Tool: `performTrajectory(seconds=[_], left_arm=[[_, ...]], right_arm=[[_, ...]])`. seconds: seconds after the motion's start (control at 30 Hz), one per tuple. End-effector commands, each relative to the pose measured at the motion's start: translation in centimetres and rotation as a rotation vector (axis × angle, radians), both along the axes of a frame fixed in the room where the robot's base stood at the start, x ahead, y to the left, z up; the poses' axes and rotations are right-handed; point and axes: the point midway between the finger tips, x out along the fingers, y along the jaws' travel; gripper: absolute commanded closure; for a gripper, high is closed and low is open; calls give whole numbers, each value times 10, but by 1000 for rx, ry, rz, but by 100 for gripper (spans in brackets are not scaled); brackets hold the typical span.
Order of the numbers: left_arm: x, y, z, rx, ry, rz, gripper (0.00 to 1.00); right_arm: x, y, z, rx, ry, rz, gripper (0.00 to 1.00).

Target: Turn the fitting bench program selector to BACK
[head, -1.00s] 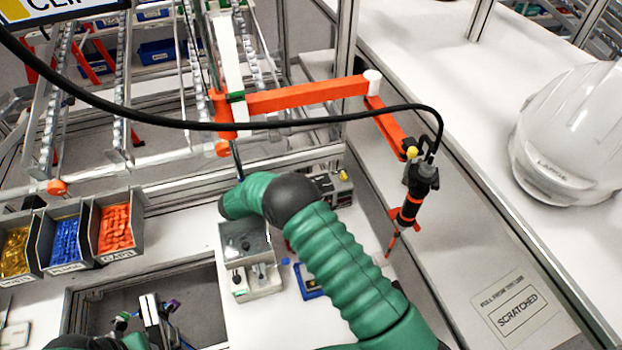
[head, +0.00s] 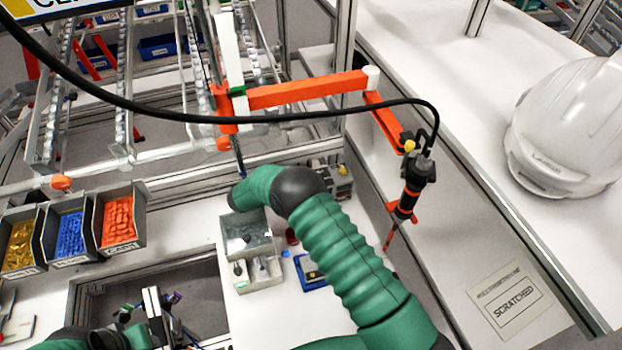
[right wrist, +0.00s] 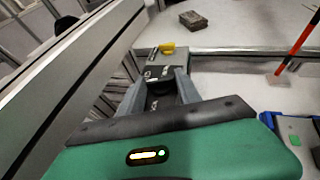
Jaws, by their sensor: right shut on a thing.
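The fitting bench program selector is a small grey box with a yellow part, at the back of the bench (head: 344,186), partly covered by my right arm. In the right wrist view its box (right wrist: 146,66) and yellow part (right wrist: 167,48) show just past my fingers. My right gripper (right wrist: 161,92) is shut on the dark selector knob (right wrist: 160,86); which marking the knob points to is too small to read. My right gripper is hidden behind the arm in the head view. My left gripper (head: 150,312) is low at the left, over the bench's dark opening; its jaws are unclear.
Bins of yellow, blue and orange parts (head: 120,247) stand at the left. A grey box (head: 242,220) and blue tray (head: 302,280) lie beside my right arm. A driver (head: 408,200) hangs from an orange arm (head: 305,92). A white helmet shell (head: 565,130) sits at right.

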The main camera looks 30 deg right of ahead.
Motion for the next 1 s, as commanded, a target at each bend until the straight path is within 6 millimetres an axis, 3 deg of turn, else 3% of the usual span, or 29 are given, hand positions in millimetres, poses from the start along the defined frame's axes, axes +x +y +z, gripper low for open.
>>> performTrajectory(seconds=[0.27,0.57,1.0], left_arm=[[0,0,2,0,0,0,64],[0,0,1,0,0,0,64],[0,0,-41,0,0,0,64]], right_arm=[[1,-2,4,-8,-2,54,100],[-3,-2,4,-9,-2,248,100],[-8,-6,-1,-7,-7,571,100]])
